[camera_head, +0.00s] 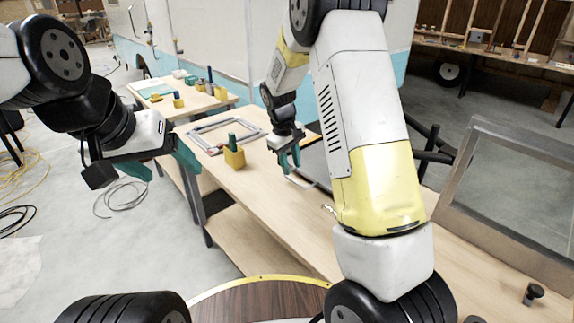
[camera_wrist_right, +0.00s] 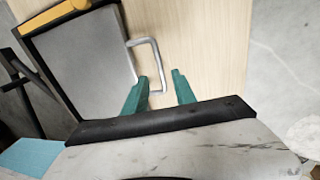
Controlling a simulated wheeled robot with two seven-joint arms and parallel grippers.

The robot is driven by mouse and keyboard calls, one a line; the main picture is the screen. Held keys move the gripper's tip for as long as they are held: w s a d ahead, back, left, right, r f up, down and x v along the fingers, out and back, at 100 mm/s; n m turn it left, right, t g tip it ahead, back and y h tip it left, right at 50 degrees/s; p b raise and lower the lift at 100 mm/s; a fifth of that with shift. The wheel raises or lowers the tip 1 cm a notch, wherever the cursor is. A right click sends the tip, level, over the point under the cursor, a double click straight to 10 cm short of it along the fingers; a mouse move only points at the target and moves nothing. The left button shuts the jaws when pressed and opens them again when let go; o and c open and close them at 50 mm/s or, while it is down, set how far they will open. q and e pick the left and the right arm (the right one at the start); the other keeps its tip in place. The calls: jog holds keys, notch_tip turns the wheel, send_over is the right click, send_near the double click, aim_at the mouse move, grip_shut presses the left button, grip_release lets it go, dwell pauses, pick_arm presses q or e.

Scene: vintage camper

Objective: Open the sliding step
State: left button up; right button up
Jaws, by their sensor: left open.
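The sliding step is a flat grey panel with a dark frame (camera_wrist_right: 80,62), lying on the wooden workbench. Its pale U-shaped handle (camera_wrist_right: 153,41) sticks out from one side. In the head view the step (camera_head: 314,160) is partly hidden behind my right arm, and its handle shows just below the gripper. My right gripper (camera_wrist_right: 161,76) is open, its teal fingers on either side of the handle's end, with gaps visible. It also shows in the head view (camera_head: 290,160), pointing down. My left gripper (camera_head: 165,166) is open and empty at the left, away from the step.
On the workbench (camera_head: 270,200) are a yellow holder with green-handled tools (camera_head: 234,157) and a grey frame (camera_head: 222,130). A large metal-framed window (camera_head: 510,185) stands at the right. A round wooden tabletop (camera_head: 255,302) is near the front. Cables (camera_head: 122,200) lie on the floor at left.

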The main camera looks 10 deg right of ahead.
aim_at(294, 180)
jog(key=f, duration=0.3)
jog(key=d+f, duration=0.1)
jog(key=f, duration=0.1)
jog(key=shift+w, duration=0.25)
grip_shut()
jog(key=shift+a, duration=0.1)
dwell(1.1)
